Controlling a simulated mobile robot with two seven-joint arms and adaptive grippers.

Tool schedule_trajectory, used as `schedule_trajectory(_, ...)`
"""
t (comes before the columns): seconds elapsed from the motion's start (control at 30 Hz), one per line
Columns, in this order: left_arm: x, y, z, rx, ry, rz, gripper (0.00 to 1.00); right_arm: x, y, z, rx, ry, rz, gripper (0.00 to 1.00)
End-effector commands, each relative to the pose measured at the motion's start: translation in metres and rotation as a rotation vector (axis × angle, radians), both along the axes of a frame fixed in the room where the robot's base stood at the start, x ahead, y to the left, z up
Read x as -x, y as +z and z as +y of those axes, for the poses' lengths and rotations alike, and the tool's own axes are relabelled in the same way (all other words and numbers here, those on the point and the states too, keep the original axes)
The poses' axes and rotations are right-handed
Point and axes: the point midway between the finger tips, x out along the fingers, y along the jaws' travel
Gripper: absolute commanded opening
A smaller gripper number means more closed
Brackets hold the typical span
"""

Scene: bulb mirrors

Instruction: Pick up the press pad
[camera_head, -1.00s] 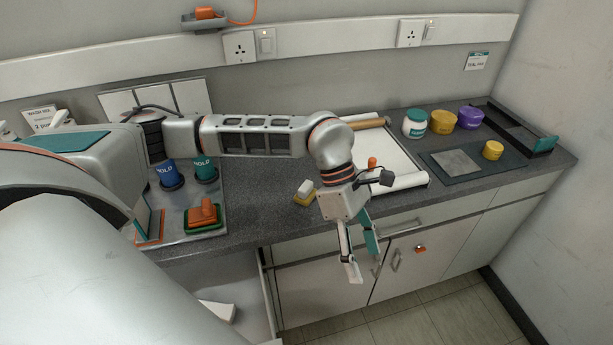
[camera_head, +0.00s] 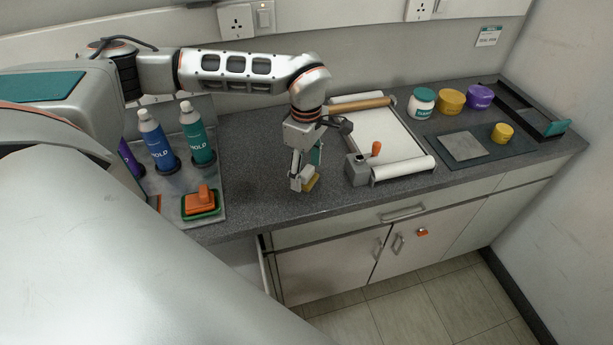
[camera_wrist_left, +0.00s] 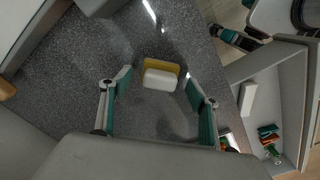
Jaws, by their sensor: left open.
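The press pad, a small block with a white top and a yellow base, lies on the dark speckled worktop, and it shows best in the left wrist view (camera_wrist_left: 161,79). In the head view its yellow edge (camera_head: 314,184) shows beside my gripper, which partly hides it. My left gripper (camera_head: 303,183) points down over the pad. In the left wrist view the gripper (camera_wrist_left: 158,92) is open, with one finger on each side of the pad and gaps between. What looks like my right gripper (camera_wrist_left: 236,40) shows at the upper right of that view, its jaws unclear.
A grey box with an orange handle (camera_head: 358,172) stands just right of the pad, before a white sheet (camera_head: 372,135) with rollers. Bottles (camera_head: 157,143) and an orange-handled block (camera_head: 201,200) stand left. Jars (camera_head: 450,102) stand right. An open drawer (camera_wrist_left: 249,101) lies below the counter edge.

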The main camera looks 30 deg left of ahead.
Motion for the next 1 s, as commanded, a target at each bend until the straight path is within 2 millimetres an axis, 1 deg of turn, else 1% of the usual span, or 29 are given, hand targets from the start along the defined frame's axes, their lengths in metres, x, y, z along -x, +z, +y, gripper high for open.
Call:
schedule_trajectory(0.03,0.0004,-0.0066,-0.0009,0.001,-0.002,0.001,0.61,-0.0002,0.0004,0.0002,0.0,0.0,-0.001,0.5)
schedule_trajectory(0.13,0.0004,-0.0141,-0.0007,0.0,-0.002,0.001,0.61,-0.0006,0.0013,0.0006,-0.001,0.0,-0.002,0.5)
schedule_trajectory(0.37,-0.0003,-0.0159,-0.0009,0.001,-0.001,-0.002,0.61,-0.0019,0.0038,0.0009,-0.003,-0.001,-0.006,0.5)
schedule_trajectory(0.4,-0.0003,-0.0159,-0.0009,0.001,-0.001,-0.001,0.58,-0.0021,0.004,0.0009,-0.004,-0.001,-0.007,0.5)
schedule_trajectory(0.47,-0.0002,-0.0158,-0.001,0.001,-0.001,-0.001,0.43,-0.0023,0.0043,0.001,-0.004,-0.001,-0.007,0.5)
schedule_trajectory(0.5,-0.0002,-0.0158,-0.001,0.001,-0.001,-0.001,0.33,-0.0024,0.0043,0.0009,-0.004,-0.001,-0.007,0.5)
schedule_trajectory(0.53,-0.0002,-0.0158,-0.001,0.001,-0.001,-0.001,0.25,-0.0024,0.0043,0.0009,-0.004,-0.001,-0.008,0.5)
schedule_trajectory(0.57,-0.0002,-0.0157,-0.001,0.001,-0.001,-0.001,0.23,-0.0025,0.0044,0.0009,-0.004,-0.001,-0.008,0.5)
schedule_trajectory(0.63,-0.0002,-0.0157,-0.0011,0.001,-0.001,-0.001,0.23,-0.0026,0.0044,0.0009,-0.003,0.0,-0.009,0.5)
schedule_trajectory(0.67,-0.0002,-0.0156,-0.0011,0.001,-0.001,-0.001,0.2,-0.0026,0.0044,0.0009,-0.004,-0.001,-0.008,0.5)
schedule_trajectory(0.87,-0.0003,-0.0152,-0.0012,0.001,-0.001,-0.001,0.2,-0.0027,0.0041,0.0009,-0.003,0.0,-0.009,0.5)
schedule_trajectory(1.0,-0.0005,-0.0104,-0.0012,0.002,-0.001,-0.002,0.2,-0.0023,0.0034,0.0006,-0.002,-0.001,-0.007,0.5)
